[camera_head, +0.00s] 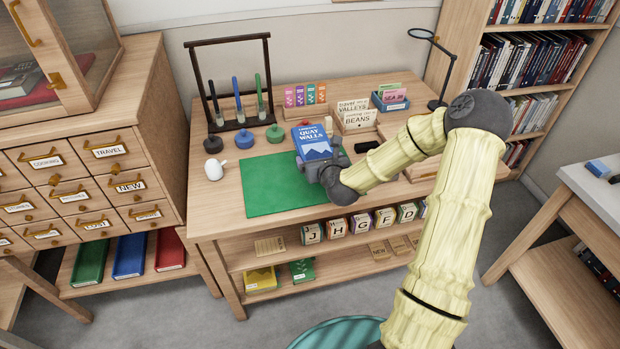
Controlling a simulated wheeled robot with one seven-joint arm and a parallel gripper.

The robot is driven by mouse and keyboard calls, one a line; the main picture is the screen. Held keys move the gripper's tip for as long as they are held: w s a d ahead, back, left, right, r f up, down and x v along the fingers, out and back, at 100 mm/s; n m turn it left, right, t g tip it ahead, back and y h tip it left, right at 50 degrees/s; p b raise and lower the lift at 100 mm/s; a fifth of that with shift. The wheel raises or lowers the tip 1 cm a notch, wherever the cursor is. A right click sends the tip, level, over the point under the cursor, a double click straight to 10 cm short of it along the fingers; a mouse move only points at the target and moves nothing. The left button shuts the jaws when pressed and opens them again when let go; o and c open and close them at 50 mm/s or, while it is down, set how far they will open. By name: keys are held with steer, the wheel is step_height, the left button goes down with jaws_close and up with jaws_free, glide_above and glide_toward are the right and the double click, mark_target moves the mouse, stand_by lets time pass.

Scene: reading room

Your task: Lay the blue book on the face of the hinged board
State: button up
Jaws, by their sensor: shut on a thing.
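The blue book (311,142), with "QUAY WALLS" on its cover, is upright or tilted with its cover facing me, above the right part of the green mat (268,198). My gripper (329,164) is shut on its lower right part; the fingers are mostly hidden by the wrist. I cannot tell if the book touches anything beneath. I cannot clearly make out the hinged board; a pale wooden piece (421,171) on the table, right of my gripper and partly behind my arm, may be it.
A pen rack (232,125), colored knobbed pieces, a white pot (214,169), card holders (355,119) and a magnifier lamp (438,73) stand on the table (226,228). Another blue book (130,256) lies on the low left shelf. The mat's left part is clear.

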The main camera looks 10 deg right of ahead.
glide_above(319, 185)
step_height(319, 185, down, 4)
steer(key=shift+w+f, duration=0.1)
steer(key=shift+f, duration=0.05)
steer(key=shift+f, duration=0.1)
steer(key=shift+f+b, duration=0.3)
steer(key=shift+f, duration=1.5)
steer(key=shift+f, duration=0.15)
steer(key=o, duration=1)
steer(key=shift+c, duration=0.2)
